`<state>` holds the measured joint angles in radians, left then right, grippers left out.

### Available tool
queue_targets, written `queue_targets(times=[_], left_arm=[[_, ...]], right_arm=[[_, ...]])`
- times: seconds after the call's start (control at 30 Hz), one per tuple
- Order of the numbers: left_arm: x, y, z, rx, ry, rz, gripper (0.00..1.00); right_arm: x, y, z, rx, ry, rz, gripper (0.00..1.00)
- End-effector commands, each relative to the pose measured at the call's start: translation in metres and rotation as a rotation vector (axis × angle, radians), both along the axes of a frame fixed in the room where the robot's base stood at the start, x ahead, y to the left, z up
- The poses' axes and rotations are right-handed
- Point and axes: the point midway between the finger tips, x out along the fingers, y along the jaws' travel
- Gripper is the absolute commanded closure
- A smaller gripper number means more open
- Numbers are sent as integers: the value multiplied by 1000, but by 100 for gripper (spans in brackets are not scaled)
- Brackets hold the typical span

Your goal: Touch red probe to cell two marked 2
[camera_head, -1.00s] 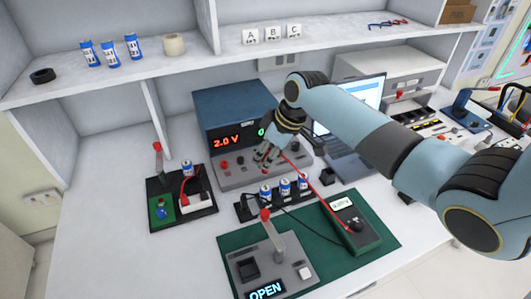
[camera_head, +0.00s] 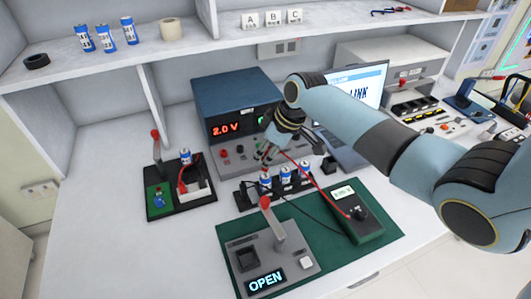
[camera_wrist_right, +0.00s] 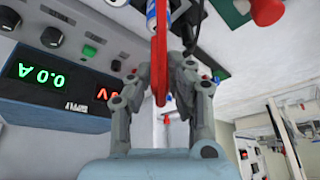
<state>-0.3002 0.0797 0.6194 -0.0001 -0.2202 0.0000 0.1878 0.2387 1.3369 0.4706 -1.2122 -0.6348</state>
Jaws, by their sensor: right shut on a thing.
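My right gripper (camera_head: 268,153) is shut on the red probe (camera_wrist_right: 158,50), just behind and above the left end of a black cell holder (camera_head: 247,195). Three blue-and-white cells stand upright in it: left (camera_head: 265,179), middle (camera_head: 285,174) and right (camera_head: 304,170). Their marks are too small to read. In the right wrist view the probe crosses in front of a cell (camera_wrist_right: 151,14); I cannot tell whether they touch. A red lead (camera_head: 315,182) runs from the gripper to a dark green meter (camera_head: 357,218). My left gripper is out of view.
A blue-and-grey power supply (camera_head: 235,100) reading 2.0 V stands close behind the gripper. A grey switch box (camera_head: 290,262) showing OPEN lies on the green mat (camera_head: 325,252) in front. A black tray (camera_head: 203,203) is at left. A laptop (camera_head: 360,90) is behind my arm.

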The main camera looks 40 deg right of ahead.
Motion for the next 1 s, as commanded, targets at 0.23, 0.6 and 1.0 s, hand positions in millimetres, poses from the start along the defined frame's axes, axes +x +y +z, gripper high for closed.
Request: queue_targets(times=[0.23, 0.6, 1.0], left_arm=[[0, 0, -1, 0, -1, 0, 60], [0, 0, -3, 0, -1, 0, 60], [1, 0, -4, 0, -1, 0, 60]], right_arm=[[0, 0, -1, 0, 0, 0, 100], [0, 0, -6, -1, 1, 0, 100], [0, 0, -8, 0, 0, 0, 100]])
